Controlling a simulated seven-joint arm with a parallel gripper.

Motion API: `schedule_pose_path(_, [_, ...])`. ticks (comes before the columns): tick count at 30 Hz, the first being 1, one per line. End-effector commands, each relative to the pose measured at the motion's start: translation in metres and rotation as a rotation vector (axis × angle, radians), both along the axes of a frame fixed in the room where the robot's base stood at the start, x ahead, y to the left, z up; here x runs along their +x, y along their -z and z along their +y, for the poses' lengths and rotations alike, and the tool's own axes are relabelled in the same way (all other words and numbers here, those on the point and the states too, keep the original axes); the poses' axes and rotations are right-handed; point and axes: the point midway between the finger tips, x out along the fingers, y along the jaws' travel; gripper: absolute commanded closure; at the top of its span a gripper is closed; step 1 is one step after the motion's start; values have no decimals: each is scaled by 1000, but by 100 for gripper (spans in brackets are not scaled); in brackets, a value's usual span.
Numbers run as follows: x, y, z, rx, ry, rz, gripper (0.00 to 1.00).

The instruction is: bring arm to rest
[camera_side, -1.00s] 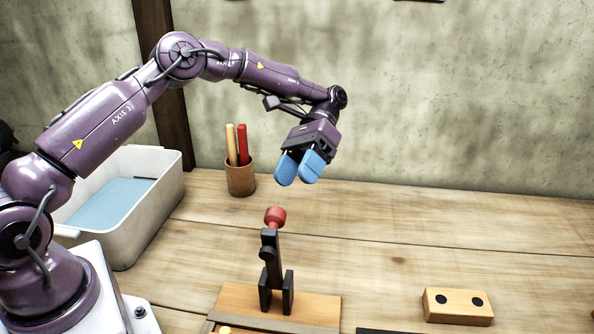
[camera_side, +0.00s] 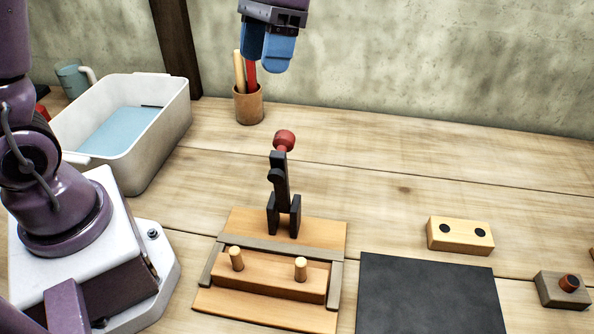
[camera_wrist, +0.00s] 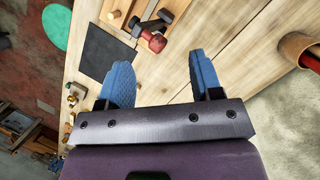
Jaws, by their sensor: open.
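My gripper (camera_side: 268,47) hangs at the top of the side view, above and behind the lever and in front of the pen cup. Its two blue fingers are apart with nothing between them, and they also show spread in the wrist view (camera_wrist: 160,82). The black toggle lever (camera_side: 280,185) with a red knob (camera_side: 284,141) stands upright on a wooden fixture (camera_side: 325,232). The red knob shows in the wrist view (camera_wrist: 157,42), clear of the fingers. Most of my arm lies outside the side view.
A white bin (camera_side: 165,130) with a blue bottom stands at left, a teal mug (camera_side: 72,80) behind it. A cup (camera_side: 249,106) holds two sticks. A black mat (camera_side: 428,300), a wooden block with two dark dots (camera_side: 460,236) and a grey block (camera_side: 562,291) lie at right. The back-right table is clear.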

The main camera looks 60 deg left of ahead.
Motion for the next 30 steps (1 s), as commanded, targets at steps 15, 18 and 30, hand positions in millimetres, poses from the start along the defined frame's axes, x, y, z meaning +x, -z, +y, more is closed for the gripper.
schedule_pose_path(15, [-110,-27,30,101,-66,-661,41])
schedule_pose_path(18, [-120,-24,33,93,-74,-735,41])
schedule_pose_path(30, [-127,-20,35,84,-80,-791,41])
